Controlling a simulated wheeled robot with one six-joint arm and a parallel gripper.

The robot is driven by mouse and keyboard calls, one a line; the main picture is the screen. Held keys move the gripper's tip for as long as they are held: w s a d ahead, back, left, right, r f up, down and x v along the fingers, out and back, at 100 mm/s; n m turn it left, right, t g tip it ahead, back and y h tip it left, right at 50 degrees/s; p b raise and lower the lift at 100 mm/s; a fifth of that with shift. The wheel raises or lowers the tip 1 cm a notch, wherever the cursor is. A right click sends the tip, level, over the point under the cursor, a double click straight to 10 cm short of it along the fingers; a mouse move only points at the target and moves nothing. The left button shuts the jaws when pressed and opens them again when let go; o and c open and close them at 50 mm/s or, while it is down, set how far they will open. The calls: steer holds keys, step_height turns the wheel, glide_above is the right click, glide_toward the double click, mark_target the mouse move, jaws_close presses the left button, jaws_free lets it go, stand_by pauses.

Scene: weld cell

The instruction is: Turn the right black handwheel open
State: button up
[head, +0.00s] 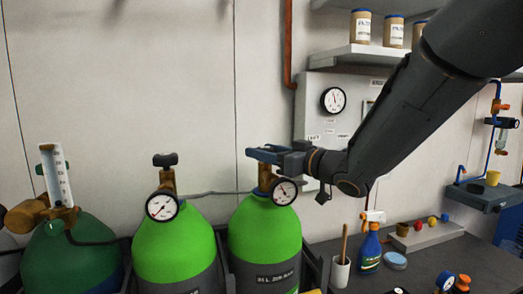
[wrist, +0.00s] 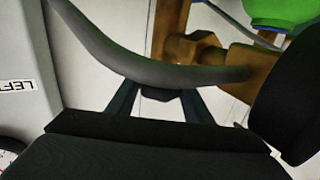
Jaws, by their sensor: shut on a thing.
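Two bright green cylinders stand side by side in the head view. The left one carries a black handwheel (head: 165,159) on a brass valve, with nothing touching it. My gripper (head: 263,153) reaches in from the right to the top of the right cylinder (head: 264,234), just above its brass valve (head: 265,177). It is shut on the right black handwheel, which its fingers mostly hide in the head view. In the wrist view my fingers (wrist: 158,98) close in near a brass valve body (wrist: 190,50). A grey curved bar (wrist: 150,72) crosses there; I cannot tell what it is.
A round gauge (head: 285,191) sits just beside the right valve, near my gripper. A dark green cylinder (head: 68,258) stands at far left. A blue spray bottle (head: 370,248) and a white cup (head: 340,271) stand on the bench at right. A shelf (head: 365,57) hangs above.

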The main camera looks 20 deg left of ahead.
steer(key=n+g+y, duration=0.1)
steer(key=n+g, duration=0.1)
steer(key=g, duration=0.1)
steer(key=n+g+y+p, duration=0.1)
steer(key=n+g, duration=0.1)
steer(key=g, duration=0.1)
steer(key=shift+f, duration=0.1)
steer(key=n+g, duration=0.2)
steer(key=g, duration=0.2)
steer(key=shift+f+n, duration=0.1)
steer(key=shift+n, duration=0.3)
steer(key=shift+s+n+g+b, duration=0.1)
steer(key=shift+n+g+b, duration=0.3)
steer(key=shift+n+g, duration=1.05)
steer(key=shift+g, duration=0.65)
steer(key=o, duration=1)
steer(key=shift+s+a, duration=0.1)
steer(key=shift+s, duration=0.05)
steer(key=shift+o, duration=0.2)
steer(key=shift+d, duration=0.2)
